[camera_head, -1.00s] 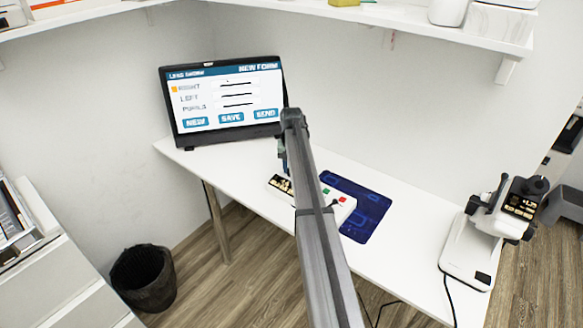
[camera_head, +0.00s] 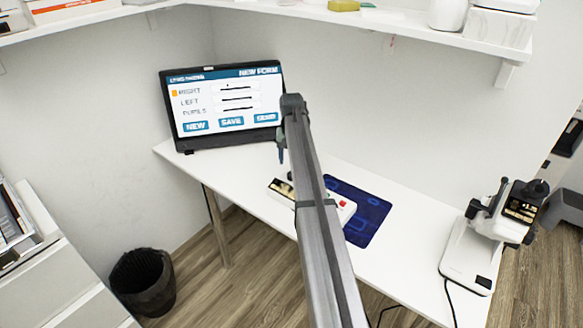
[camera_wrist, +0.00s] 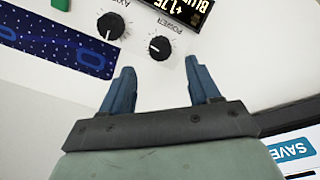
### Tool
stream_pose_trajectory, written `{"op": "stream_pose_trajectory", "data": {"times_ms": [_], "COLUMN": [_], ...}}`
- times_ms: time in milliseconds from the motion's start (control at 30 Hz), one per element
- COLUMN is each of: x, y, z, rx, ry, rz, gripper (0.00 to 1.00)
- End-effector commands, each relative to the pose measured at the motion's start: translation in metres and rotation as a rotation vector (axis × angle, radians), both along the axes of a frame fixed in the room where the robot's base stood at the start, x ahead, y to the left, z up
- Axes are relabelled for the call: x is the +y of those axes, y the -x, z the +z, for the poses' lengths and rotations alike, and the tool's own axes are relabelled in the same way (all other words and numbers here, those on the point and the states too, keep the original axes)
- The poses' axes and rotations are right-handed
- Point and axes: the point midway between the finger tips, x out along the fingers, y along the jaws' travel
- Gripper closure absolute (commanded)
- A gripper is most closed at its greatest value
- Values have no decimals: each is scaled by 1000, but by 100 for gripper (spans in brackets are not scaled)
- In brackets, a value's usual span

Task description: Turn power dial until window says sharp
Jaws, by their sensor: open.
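The power dial (camera_wrist: 159,47), a black knob with a white mark, sits on a white box under the label POWER, which appears upside down in the wrist view. Beside it is a dark window (camera_wrist: 185,12) with yellow text reading +1.75 and a cut-off word starting "BLU". My gripper (camera_wrist: 160,72) is open and empty, its two blue fingers pointing towards the power dial, with the dial seen between and beyond the tips. No contact shows. In the head view the white box (camera_head: 346,209) is partly hidden behind my arm.
A second black dial (camera_wrist: 111,26) stands close to the power dial. A blue patterned mat (camera_head: 372,205) lies beside the box. A laptop (camera_head: 225,105) stands at the back left of the desk, and a white instrument (camera_head: 467,255) at the right. Bare desk lies between mat and instrument.

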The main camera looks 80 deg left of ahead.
Motion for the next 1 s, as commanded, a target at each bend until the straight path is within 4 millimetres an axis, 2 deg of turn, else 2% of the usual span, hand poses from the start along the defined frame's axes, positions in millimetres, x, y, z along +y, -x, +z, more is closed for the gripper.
{"op": "stream_pose_trajectory", "data": {"times_ms": [33, 200, 400, 600, 1000], "x": [1, 1, 0, 0, 0], "y": [0, 0, 0, 0, 0], "z": [12, 43, 66, 75, 75], "rx": [0, 0, 0, 0, 0], "ry": [-2, -2, -1, 0, 0], "rz": [0, 0, 0, 0, 0], "gripper": [39, 39, 39, 39, 39]}}
